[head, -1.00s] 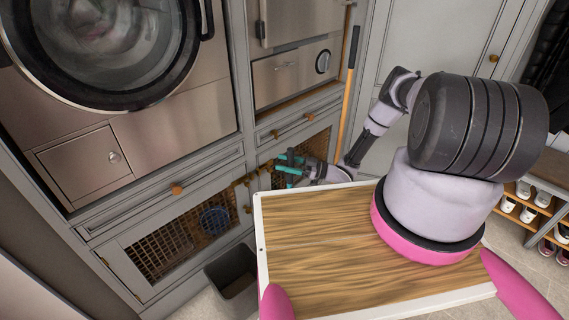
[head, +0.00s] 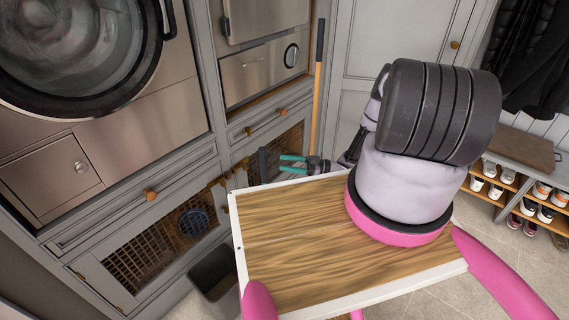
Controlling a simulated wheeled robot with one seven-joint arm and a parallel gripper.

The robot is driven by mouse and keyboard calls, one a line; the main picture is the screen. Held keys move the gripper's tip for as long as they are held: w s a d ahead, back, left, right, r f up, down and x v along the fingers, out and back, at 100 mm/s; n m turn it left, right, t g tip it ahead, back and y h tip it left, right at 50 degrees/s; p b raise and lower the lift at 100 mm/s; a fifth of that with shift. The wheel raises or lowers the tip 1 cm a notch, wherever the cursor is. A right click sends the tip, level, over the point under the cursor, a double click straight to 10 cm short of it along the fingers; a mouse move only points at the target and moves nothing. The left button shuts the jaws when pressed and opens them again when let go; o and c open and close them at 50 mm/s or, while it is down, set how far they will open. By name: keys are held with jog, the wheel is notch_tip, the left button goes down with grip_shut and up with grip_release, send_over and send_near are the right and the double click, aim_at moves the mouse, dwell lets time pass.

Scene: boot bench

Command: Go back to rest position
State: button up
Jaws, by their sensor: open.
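My gripper (head: 292,164) shows in the head view just beyond the far edge of my wooden tray top, with teal fingers pointing left. Its fingers are apart and nothing shows between them. It is in front of the lower mesh-fronted cabinet door (head: 282,148). Most of my arm is hidden behind my own column and dark upper joint at the right.
A washer (head: 92,112) and cabinets line the left, with a blue bowl (head: 194,222) behind mesh. A dark bin (head: 212,272) stands on the floor. A broom handle (head: 317,95) leans behind my gripper. A shoe bench (head: 515,150) stands right; tiled floor is clear before it.

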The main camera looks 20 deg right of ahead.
jog(key=shift+w, duration=0.1)
jog(key=w+d+r+m+t+h, duration=0.2)
jog(key=w+d+r+h, duration=0.15)
jog(key=w+r, duration=0.6)
jog(key=w+d+r+m+t+h, duration=0.25)
jog(key=w+r+h, duration=0.25)
jog(key=w+r, duration=0.45)
jog(key=w+d+r+m+t+h, duration=0.1)
jog(key=d+r+h, duration=0.15)
jog(key=r, duration=0.55)
jog(key=w+d+r+m+h, duration=0.2)
jog(key=r+h, duration=0.1)
jog(key=r, duration=0.5)
jog(key=w+d+r+m+t+h, duration=0.1)
jog(key=d+r+h, duration=0.15)
jog(key=r, duration=0.55)
jog(key=s+a+r+m+g+h, duration=0.15)
jog(key=s+r+m+h, duration=0.45)
jog(key=s+r, duration=1.25)
jog(key=s+a+m+g+y, duration=0.1)
jog(key=s+a, duration=0.3)
jog(key=s, duration=0.9)
jog(key=s+a+m+g+y, duration=0.2)
jog(key=s+a+m+y, duration=0.1)
jog(key=s, duration=1.1)
jog(key=shift+s+a+r+y, duration=0.25)
jog(key=shift+a+y, duration=0.3)
jog(key=shift+a, duration=0.35)
